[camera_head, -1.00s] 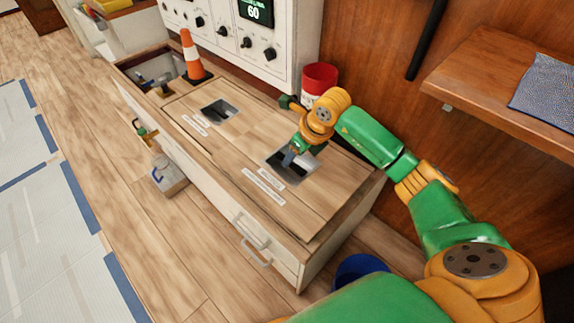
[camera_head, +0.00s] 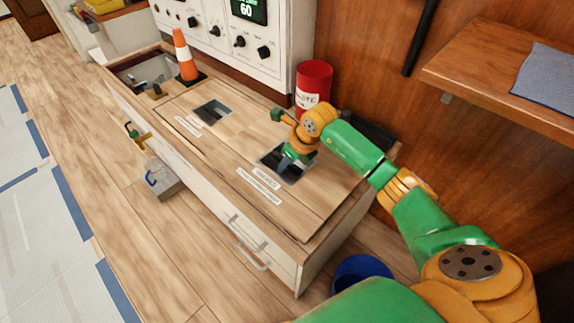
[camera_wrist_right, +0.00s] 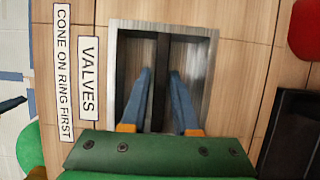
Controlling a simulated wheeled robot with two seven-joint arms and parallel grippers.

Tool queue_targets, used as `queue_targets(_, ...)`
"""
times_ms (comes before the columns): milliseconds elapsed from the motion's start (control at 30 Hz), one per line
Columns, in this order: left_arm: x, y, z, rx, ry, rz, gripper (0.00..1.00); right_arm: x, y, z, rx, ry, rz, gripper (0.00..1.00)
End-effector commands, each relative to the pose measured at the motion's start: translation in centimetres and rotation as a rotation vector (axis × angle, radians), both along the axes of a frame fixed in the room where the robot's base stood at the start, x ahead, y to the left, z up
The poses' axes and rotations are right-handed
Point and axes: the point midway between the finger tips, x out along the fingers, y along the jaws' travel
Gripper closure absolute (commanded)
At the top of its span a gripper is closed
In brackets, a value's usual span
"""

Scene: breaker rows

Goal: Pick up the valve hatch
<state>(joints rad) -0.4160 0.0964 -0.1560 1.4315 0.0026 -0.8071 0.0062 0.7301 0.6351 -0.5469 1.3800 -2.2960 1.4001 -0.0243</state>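The valve hatch (camera_head: 232,152) is a wooden panel in the top of the long cabinet, lying flat. Its label reads VALVES (camera_wrist_right: 88,78) in the right wrist view, beside a label reading CONE ON RING FIRST (camera_wrist_right: 63,70). A metal-rimmed recess (camera_wrist_right: 207,62) in the hatch has a dark bar (camera_wrist_right: 161,75) across it. My right gripper (camera_head: 286,163) reaches down into this recess. Its two blue-grey fingers (camera_wrist_right: 160,74) are open, one on each side of the bar, with gaps showing.
A second recess (camera_head: 212,111) lies farther left on the cabinet top. An orange and white cone (camera_head: 185,55) stands by an open compartment (camera_head: 126,67) at the far end. A red waste bin (camera_head: 313,86) stands behind my right gripper. A control panel rises along the back.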

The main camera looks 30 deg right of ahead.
Motion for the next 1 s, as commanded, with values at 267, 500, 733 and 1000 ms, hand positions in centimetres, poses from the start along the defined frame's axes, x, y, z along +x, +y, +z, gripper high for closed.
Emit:
queue_targets(267, -0.02, 0.03, -0.01, 0.001, 0.000, 0.000, 1.00, 0.00, 0.01, 0.00, 0.000, 0.000, 0.000, 1.00)
queue_targets(500, -0.04, 0.04, -0.02, 0.000, 0.001, 0.000, 1.00, 0.00, 0.01, 0.01, 0.001, 0.000, 0.000, 1.00)
queue_targets(733, -0.06, 0.03, -0.02, 0.001, 0.002, -0.001, 1.00, 0.00, 0.01, 0.01, 0.000, -0.001, 0.000, 1.00)
queue_targets(1000, -0.06, 0.02, -0.03, 0.001, 0.002, -0.001, 1.00, 0.01, 0.01, 0.02, 0.000, -0.001, 0.000, 1.00)
